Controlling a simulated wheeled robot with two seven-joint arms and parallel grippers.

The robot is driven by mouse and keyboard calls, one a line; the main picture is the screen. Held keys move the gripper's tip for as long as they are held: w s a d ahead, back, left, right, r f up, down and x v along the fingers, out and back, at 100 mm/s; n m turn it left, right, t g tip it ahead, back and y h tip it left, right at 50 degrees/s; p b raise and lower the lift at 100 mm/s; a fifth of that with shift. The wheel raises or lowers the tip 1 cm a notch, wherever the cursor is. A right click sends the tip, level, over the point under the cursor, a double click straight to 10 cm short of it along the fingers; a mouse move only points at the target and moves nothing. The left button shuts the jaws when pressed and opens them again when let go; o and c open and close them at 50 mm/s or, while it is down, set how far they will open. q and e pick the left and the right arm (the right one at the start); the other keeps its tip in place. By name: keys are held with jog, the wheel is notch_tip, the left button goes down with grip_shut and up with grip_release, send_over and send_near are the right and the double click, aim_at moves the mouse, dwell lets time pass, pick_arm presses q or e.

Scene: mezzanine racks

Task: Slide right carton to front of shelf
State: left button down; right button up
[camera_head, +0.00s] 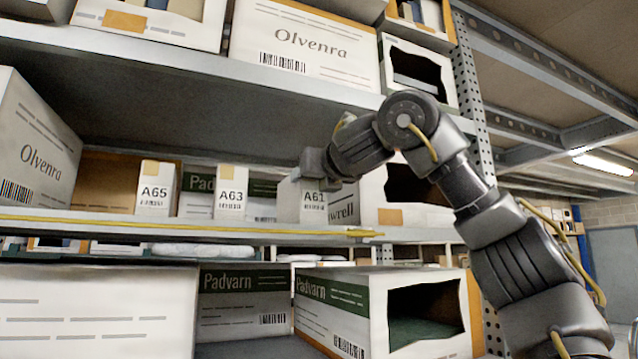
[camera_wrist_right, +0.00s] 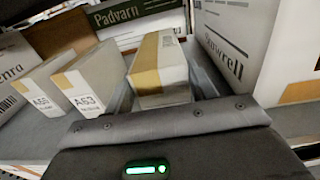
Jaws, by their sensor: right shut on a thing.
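Three small white cartons with tan tape stand in a row on the middle shelf (camera_head: 110,223). They are labelled A65 (camera_head: 154,190), A63 (camera_head: 230,195) and, on the right, A61 (camera_head: 313,207). My right gripper (camera_head: 312,168) reaches in from the right and is shut on the A61 carton, partly hiding its top. In the right wrist view the held carton (camera_wrist_right: 160,68) lies between the fingers, its front hidden by my gripper body. A65 (camera_wrist_right: 38,92) and A63 (camera_wrist_right: 90,82) stand to its left, with A63 close beside the left finger. My left gripper is not in view.
A large white carton (camera_wrist_right: 235,45) stands close to the right of the gripper. A Padvarn box (camera_wrist_right: 130,20) is behind the row. An Olvenra box (camera_head: 38,145) stands at the shelf's left. The upper shelf (camera_head: 190,62) overhangs, and a perforated upright (camera_head: 478,95) stands at right.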

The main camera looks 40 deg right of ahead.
jog(key=shift+s+a, duration=0.35)
jog(key=shift+s, duration=0.2)
jog(key=o, duration=1.3)
jog(key=shift+s+f+b, duration=0.1)
jog(key=shift+s+b, duration=0.1)
jog(key=shift+b, duration=0.2)
jog(key=b+v, duration=1)
jog(key=shift+s+a, duration=0.15)
jog(key=shift+s, duration=0.05)
jog(key=shift+w, duration=0.15)
